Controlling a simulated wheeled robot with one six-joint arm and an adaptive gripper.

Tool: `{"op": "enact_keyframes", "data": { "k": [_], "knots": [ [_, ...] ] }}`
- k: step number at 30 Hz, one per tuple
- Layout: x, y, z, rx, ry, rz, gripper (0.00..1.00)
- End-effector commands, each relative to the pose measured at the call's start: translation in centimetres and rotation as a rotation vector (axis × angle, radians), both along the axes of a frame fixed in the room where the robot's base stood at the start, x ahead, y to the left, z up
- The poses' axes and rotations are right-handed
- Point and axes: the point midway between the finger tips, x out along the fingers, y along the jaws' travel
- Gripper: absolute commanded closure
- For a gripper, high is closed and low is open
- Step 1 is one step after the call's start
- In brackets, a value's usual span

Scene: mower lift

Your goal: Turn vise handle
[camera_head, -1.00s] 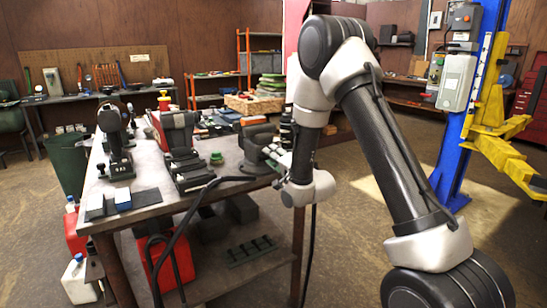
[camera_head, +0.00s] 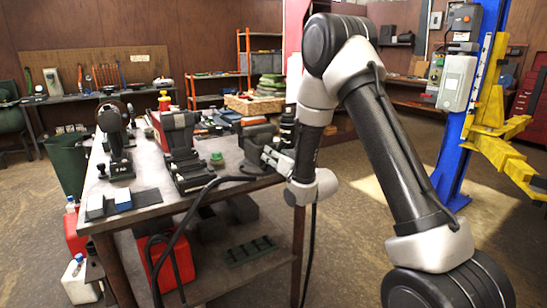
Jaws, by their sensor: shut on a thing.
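The vise (camera_head: 256,146) is a dark grey block at the right edge of the workbench (camera_head: 150,212). My gripper (camera_head: 270,158) is at the vise's near right side, at the end of my arm, which comes in from the right. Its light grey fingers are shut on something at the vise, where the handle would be. The handle itself is too small and too covered by the fingers to make out.
Dark bench tools (camera_head: 183,145) and a small green object (camera_head: 217,158) stand left of the vise. A black cable (camera_head: 200,192) hangs over the bench's front edge. A blue post with yellow lift arms (camera_head: 495,135) stands at the right. Floor between is open.

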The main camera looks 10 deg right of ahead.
Motion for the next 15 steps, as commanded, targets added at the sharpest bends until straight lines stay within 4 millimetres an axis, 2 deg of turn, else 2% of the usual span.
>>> {"op": "enact_keyframes", "data": {
  "k": [15],
  "knots": [
    [-0.05,-0.08,-0.04,-0.462,-0.146,-0.004,0.90]
  ]
}}
